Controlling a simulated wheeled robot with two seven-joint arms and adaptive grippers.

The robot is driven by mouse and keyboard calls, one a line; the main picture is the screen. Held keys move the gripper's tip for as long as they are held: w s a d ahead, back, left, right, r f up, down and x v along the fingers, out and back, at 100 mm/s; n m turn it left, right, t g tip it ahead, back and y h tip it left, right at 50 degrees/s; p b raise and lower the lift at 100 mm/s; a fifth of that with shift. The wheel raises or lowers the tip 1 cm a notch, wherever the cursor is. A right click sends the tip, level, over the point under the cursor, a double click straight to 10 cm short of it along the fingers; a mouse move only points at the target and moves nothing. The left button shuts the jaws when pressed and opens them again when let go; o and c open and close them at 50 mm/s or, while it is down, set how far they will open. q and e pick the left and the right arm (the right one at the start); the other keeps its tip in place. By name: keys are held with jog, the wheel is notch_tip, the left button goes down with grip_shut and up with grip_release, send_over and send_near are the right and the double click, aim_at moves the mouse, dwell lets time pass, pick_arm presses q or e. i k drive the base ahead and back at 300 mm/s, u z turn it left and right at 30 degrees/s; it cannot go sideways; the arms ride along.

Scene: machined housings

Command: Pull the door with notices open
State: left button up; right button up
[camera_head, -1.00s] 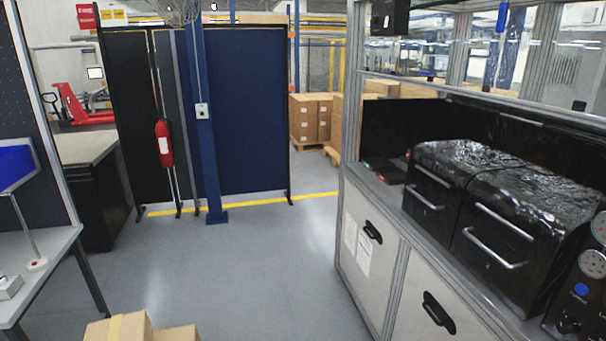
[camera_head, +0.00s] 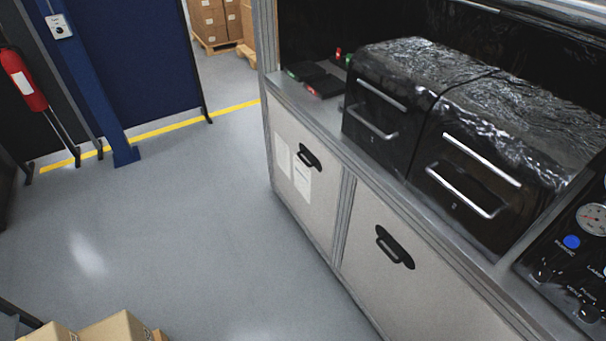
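The door with notices (camera_head: 287,171) is a light grey panel low on the front of the workbench, in the middle of the head view. Two white paper notices (camera_head: 301,178) are stuck on it, left of and below its black handle (camera_head: 309,157). The door looks shut, flush with the frame. A second grey door (camera_head: 372,281) without notices is to its right, with its own black handle (camera_head: 394,247). Neither of my grippers shows in the view.
Two black machined housings (camera_head: 455,125) with silver handles stand on the bench top, beside a gauge panel (camera_head: 578,246). Cardboard boxes (camera_head: 118,327) are at the bottom left. A blue post (camera_head: 88,85) and fire extinguisher (camera_head: 22,80) stand at upper left. The floor before the doors is clear.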

aim_at(308, 174)
jog(key=u, duration=0.55)
jog(key=k, duration=0.6)
jog(key=z, duration=0.2)
jog(key=i, duration=0.6)
jog(key=z, duration=0.55)
jog(key=i, duration=0.75)
jog(key=u, duration=0.4)
